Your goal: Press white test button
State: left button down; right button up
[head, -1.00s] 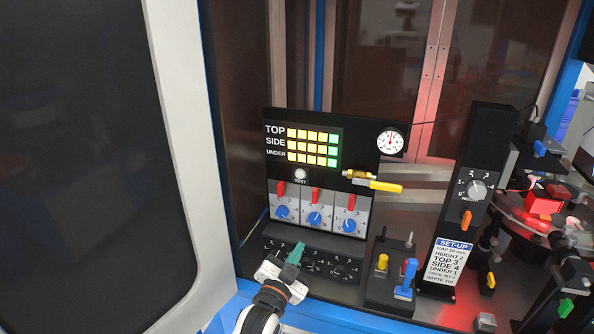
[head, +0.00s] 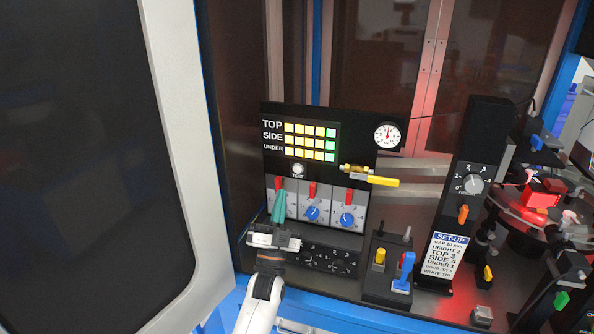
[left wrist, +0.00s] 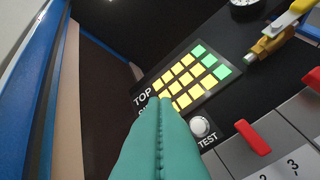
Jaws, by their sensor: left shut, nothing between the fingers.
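The white round test button (head: 298,169) sits on the black panel (head: 350,150), above the word TEST and below the lit indicator grid. It also shows in the left wrist view (left wrist: 200,126), just right of my fingers. My left gripper (head: 279,194) has teal fingers, shut with nothing between them, pointing up in front of the leftmost dial module. In the head view its tips are below and left of the button, apart from it. In the left wrist view the shut fingers (left wrist: 163,102) cover part of the panel lettering. My right gripper is not in view.
Red switches and blue dials (head: 312,213) line the panel below the button. A yellow-handled valve (head: 372,176) and a gauge (head: 388,136) are to the right. A lever box (head: 388,290) stands lower right. A white-framed door (head: 185,150) stands at left.

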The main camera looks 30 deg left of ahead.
aim_at(297, 169)
pick_arm(q)
jog(key=shift+w+a+b, duration=0.35)
jog(key=shift+w+b, duration=0.55)
jog(key=shift+w, duration=0.5)
jog(key=shift+w+a+b, duration=0.35)
jog(key=shift+w+b, duration=0.5)
jog(key=shift+w, duration=0.6)
jog(key=shift+w+a+b, duration=0.35)
jog(key=shift+w+b, duration=0.55)
jog(key=shift+w, duration=0.5)
jog(key=shift+w+f+b, duration=0.1)
jog(key=shift+w+b, duration=0.25)
jog(key=shift+b, duration=0.1)
jog(key=shift+w, duration=0.1)
